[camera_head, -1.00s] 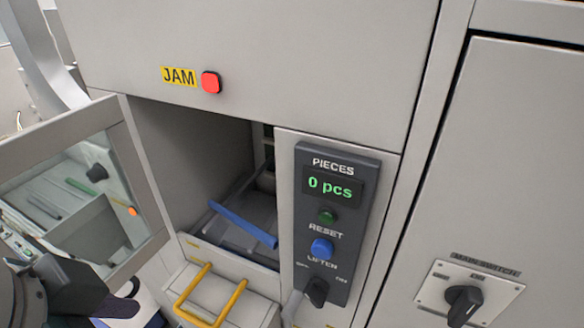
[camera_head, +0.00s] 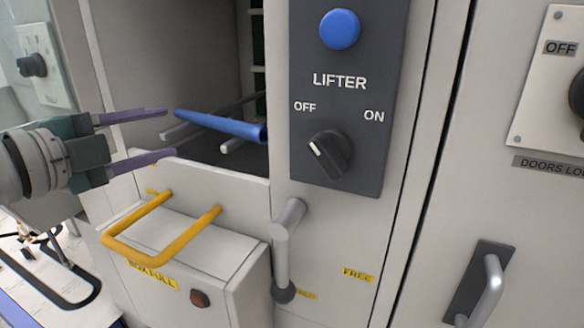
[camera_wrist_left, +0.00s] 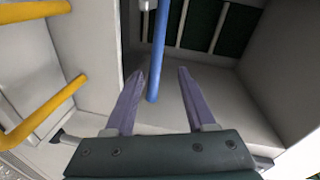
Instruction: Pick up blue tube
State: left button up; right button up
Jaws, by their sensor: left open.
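The blue tube (camera_head: 220,124) lies slanted in the open recess of the machine, with one end towards my left gripper. My left gripper (camera_head: 170,132) is open at the recess mouth, its purple fingers pointing at the tube's near end. In the left wrist view, the blue tube (camera_wrist_left: 158,50) runs between the two fingers (camera_wrist_left: 161,71) as seen from the wrist. I cannot tell whether its end is truly between them or just beyond the tips. No grip on the tube shows. My right gripper is out of view.
Grey rods (camera_head: 232,145) lie near the tube. A box with a yellow handle (camera_head: 165,250) stands below the recess. The lifter panel (camera_head: 340,95) and a grey lever (camera_head: 284,245) are to the right. The recess walls are close around my left gripper.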

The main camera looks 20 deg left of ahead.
aim_at(210, 123)
pick_arm(q)
jog(key=w+m+b, duration=0.1)
jog(key=w+b, duration=0.1)
jog(key=w, duration=0.1)
jog(key=w+f+m+h+b, duration=0.1)
jog(key=w+b, duration=0.1)
jog(key=w, duration=0.1)
jog(key=w+f+m+t+h+b, duration=0.1)
jog(key=w+m+b, duration=0.1)
jog(key=w, duration=0.1)
jog(key=shift+d+b, duration=0.15)
jog(key=shift+b, duration=0.25)
jog(key=shift+x, duration=0.9)
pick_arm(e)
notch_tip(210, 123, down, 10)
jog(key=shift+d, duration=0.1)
pick_arm(q)
grip_shut()
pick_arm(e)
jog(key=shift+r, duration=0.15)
